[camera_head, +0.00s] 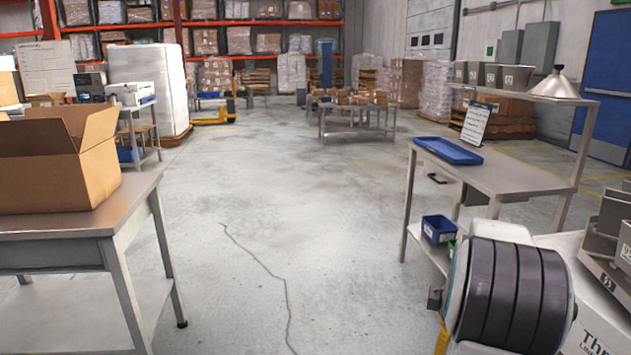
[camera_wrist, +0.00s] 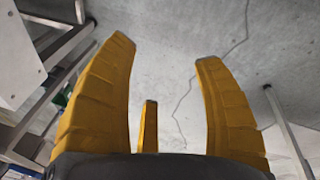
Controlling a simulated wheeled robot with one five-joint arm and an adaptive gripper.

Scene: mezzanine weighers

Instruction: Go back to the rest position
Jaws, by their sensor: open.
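My gripper (camera_wrist: 166,52) shows in the wrist view with its yellow fingers spread apart. It is open, and nothing is between the fingers. Bare concrete floor lies beyond the fingertips. In the head view, part of my arm with dark ribbed bands is at the lower right, and a small bit of yellow shows beside it. The fingertips are not clear in the head view.
A steel table with an open cardboard box (camera_head: 60,165) stands at the left. At the right, a steel bench (camera_head: 490,178) bears a blue tray (camera_head: 447,151), with a blue bin (camera_head: 438,229) below. Cracked concrete floor (camera_head: 250,220) between them is clear. A farther table (camera_head: 357,131) holds boxes.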

